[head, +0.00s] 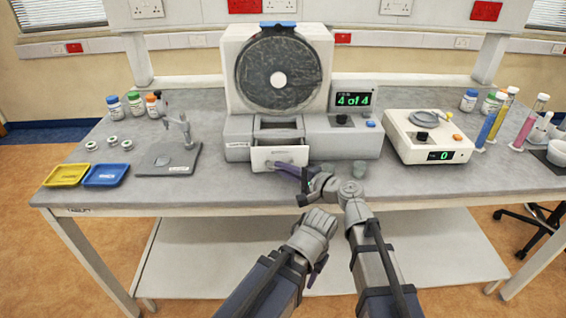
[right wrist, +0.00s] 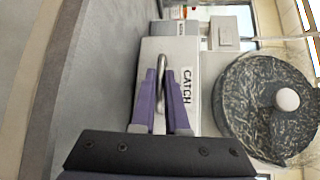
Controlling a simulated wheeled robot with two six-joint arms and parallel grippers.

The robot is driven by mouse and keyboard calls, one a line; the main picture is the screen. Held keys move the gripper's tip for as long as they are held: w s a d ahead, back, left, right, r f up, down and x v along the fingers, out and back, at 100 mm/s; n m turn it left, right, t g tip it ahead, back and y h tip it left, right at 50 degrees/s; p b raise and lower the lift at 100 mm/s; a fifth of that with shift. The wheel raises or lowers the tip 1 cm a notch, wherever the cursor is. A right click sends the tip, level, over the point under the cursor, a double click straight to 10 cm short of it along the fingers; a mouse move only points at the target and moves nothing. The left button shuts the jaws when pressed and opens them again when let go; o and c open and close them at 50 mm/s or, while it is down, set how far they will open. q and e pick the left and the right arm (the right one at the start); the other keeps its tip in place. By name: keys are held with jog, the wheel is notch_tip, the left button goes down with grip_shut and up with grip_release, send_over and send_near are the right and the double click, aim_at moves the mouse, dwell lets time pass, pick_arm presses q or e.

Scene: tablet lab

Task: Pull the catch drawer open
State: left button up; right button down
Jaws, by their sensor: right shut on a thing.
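The catch drawer (head: 268,160) has a pale front and sits low in the middle of the grey and white drum machine (head: 236,130). Its front stands out a little from the machine's face. In the right wrist view its face bears a CATCH label (right wrist: 187,88) and a curved metal handle (right wrist: 163,68). My right gripper (head: 284,168) is at the drawer front, its purple fingers (right wrist: 164,92) shut on the handle. My left gripper (head: 319,265) is below the bench's front edge, away from the drawer; its fingers are mostly hidden.
A scale (head: 428,135) stands further right. A small press stand (head: 168,158) and yellow (head: 66,174) and blue (head: 107,175) trays lie left. The bench front before the drawer is clear.

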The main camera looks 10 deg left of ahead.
jog(key=s, duration=0.1)
jog(key=s+d, duration=0.1)
jog(key=s, duration=0.1)
jog(key=c, duration=0.9)
grip_release()
jog(key=shift+w, duration=0.1)
